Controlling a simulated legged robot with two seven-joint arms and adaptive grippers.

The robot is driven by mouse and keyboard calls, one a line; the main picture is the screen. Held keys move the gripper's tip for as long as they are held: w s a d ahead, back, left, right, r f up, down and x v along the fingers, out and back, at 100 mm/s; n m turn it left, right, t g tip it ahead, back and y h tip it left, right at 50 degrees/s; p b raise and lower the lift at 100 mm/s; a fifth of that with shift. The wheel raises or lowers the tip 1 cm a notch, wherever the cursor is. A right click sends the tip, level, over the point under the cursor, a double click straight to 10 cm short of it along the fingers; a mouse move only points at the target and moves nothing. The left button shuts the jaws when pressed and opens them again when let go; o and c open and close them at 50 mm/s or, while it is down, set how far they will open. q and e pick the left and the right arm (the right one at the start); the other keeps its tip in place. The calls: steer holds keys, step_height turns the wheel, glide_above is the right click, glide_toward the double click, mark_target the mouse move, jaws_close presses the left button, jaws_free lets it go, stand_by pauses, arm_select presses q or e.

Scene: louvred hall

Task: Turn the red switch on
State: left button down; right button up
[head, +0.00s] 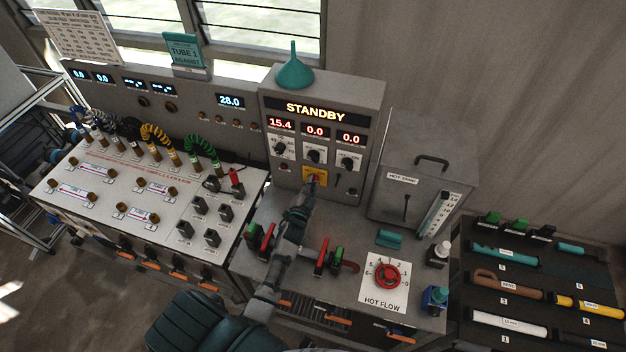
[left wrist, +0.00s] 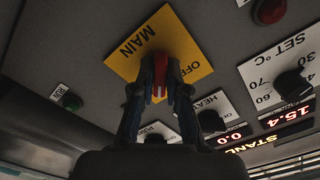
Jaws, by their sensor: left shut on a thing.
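The red switch (left wrist: 159,64) sits on a yellow plate (left wrist: 118,62) marked MAIN and OFF, which the left wrist view shows turned over. In the head view the yellow plate (head: 321,172) is low on the front of the grey control box (head: 345,190). My left gripper (left wrist: 160,88) is shut on the red switch, its two dark fingers on either side of it. In the head view my left gripper (head: 314,184) reaches up to the plate and hides most of the switch. I cannot tell the switch's exact angle. My right gripper does not show.
The box's display (head: 315,112) reads STANDBY, above red numbers and black knobs. A green funnel (head: 294,72) stands on top. A hot tank (head: 420,180) is to the right. A red wheel (head: 387,275) and red and green handles are on the bench. A panel with cables is left.

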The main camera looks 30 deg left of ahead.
arm_select(q)
steer(key=shift+m, duration=0.3)
steer(key=c, duration=1.1)
jaws_free()
steer(key=shift+d, duration=0.1)
steer(key=shift+p+v, duration=0.8)
steer(key=shift+v, duration=1.2)
step_height(320, 180, up, 12)
steer(key=s, duration=0.3)
steer(key=shift+d+p, duration=0.25)
steer(key=shift+p, duration=0.2)
